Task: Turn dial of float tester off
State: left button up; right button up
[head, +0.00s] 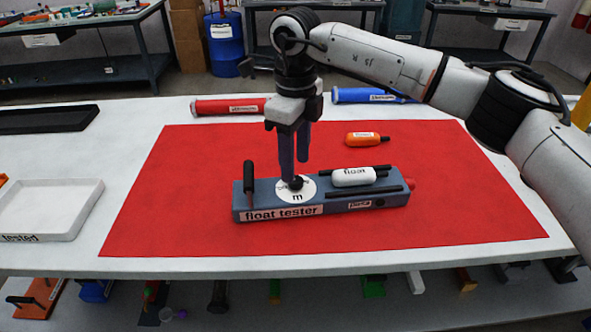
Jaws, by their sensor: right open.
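The float tester (330,207) is a blue-grey box lying on the red mat (420,240). Its dial is a dark knob on a white disc (309,189) on the left part of the top. A black upright handle (249,184) stands left of the dial. A white float (354,177) lies on the right part of the tester between black rods. My right gripper (296,172) points down over the dial, its fingers apart. One fingertip reaches down at the knob; I cannot tell whether it touches. My left gripper is not in view.
An orange float (363,139) lies on the mat behind the tester. A red tube (228,106) and a blue tube (368,95) lie along the table's back. A white tray (48,207) marked "tested" and a black tray (45,119) are at the left. The mat's front is clear.

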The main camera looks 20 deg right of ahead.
aim_at(296, 180)
notch_tip(296, 180, up, 7)
jog(key=shift+f, duration=0.15)
dwell(0.4)
